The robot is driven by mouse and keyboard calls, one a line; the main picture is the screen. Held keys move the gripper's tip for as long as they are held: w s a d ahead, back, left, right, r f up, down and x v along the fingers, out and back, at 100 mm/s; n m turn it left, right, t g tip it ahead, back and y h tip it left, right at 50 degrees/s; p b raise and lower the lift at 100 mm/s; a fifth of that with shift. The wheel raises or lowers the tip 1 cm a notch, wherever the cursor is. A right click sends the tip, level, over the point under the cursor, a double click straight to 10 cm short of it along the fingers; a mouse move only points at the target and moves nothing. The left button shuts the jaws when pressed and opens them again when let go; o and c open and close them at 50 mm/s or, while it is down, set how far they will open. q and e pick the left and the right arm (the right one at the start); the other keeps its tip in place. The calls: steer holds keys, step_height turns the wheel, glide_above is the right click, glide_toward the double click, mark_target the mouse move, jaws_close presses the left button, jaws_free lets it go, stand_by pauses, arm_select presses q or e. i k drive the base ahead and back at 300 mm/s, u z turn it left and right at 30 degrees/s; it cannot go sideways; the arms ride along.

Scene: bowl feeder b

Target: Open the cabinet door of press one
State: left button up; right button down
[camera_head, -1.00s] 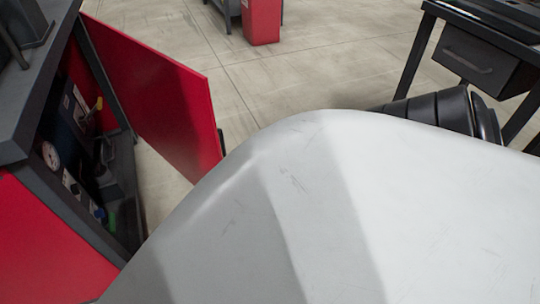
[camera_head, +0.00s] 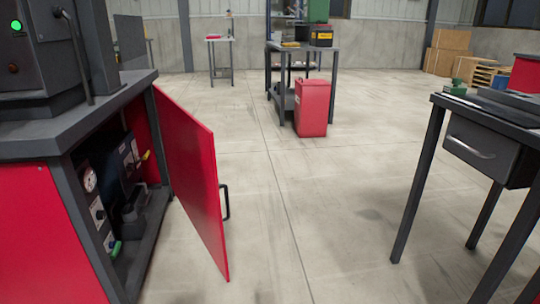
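The red cabinet door (camera_head: 195,177) of the press (camera_head: 75,125) on the left stands swung open, out to the right of the cabinet. Its dark handle (camera_head: 226,201) shows on the door's far side. Inside the open cabinet (camera_head: 122,190) I see a round gauge, small panels, a yellow lever and a green knob. Neither of my grippers is in view. The pictures do not show whether this press is press one.
A dark table with a drawer (camera_head: 487,148) stands at the right. A red bin (camera_head: 312,107) stands beside a workbench (camera_head: 312,52) farther back. Cardboard boxes (camera_head: 447,50) are at the back right. The floor (camera_head: 300,195) between the press and the table is clear.

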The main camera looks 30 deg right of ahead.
mark_target(189, 145)
steer(key=z, duration=0.35)
steer(key=k, duration=0.4)
steer(key=u, duration=1.1)
steer(key=i, duration=1.7)
steer(key=z, duration=0.75)
